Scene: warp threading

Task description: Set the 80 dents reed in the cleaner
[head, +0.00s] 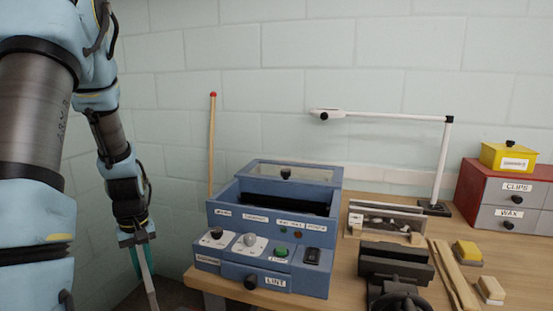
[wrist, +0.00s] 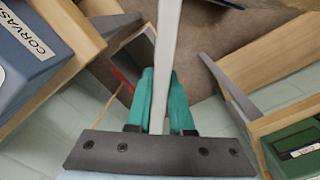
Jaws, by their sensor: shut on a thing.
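My gripper (head: 141,262) hangs low at the left in the head view, left of the bench and apart from the cleaner. Its teal fingers, also in the wrist view (wrist: 163,92), are shut on a long, thin, pale grey reed (wrist: 168,40). The reed's lower part (head: 150,288) slants down in the head view and runs out of the frame. No dent number is readable on it. The cleaner (head: 206,265) is a blue box on the bench with knobs, a green button and a LINT drawer. Its top is open at the front, showing a dark inside; a windowed lid (head: 315,174) sits at the back.
A black vise (head: 395,262), a metal holder (head: 385,215), wooden sticks and yellow blocks lie right of the cleaner. A white lamp arm (head: 443,160) and a CLIPS and WAX drawer unit (head: 475,190) stand farther right. A red-tipped wooden rod (head: 211,150) rises behind the cleaner.

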